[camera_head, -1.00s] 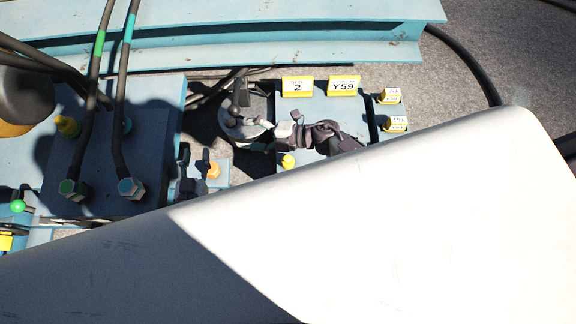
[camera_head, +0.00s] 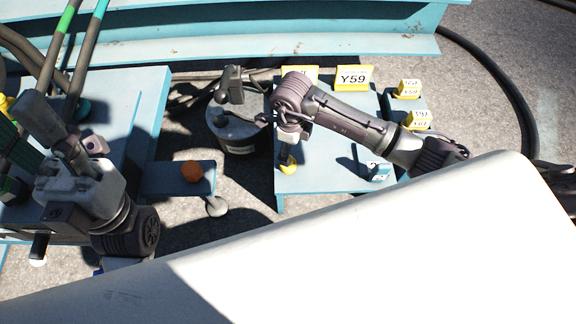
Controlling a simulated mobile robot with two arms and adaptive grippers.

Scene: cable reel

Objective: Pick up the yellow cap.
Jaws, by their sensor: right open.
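A small yellow cap (camera_head: 289,167) shows at the left part of a light blue plate, in the middle of the head view. My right gripper (camera_head: 288,150) reaches in from the right, bends down and is open right over the cap. Its fingers partly hide the cap, and I cannot tell whether they touch it. My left gripper (camera_head: 45,125) is over the blue panel at the left, among the cables. Its fingertips are hard to make out. Another yellow piece (camera_head: 5,103) shows at the left edge, mostly hidden.
Yellow tags, one reading Y59 (camera_head: 352,77), stand along the plate's far edge. An orange ball (camera_head: 192,171) sits on a blue-grey ledge. Thick black cables (camera_head: 75,60) hang at the left. A big white surface (camera_head: 380,260) fills the bottom right. A light blue beam (camera_head: 250,50) runs behind.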

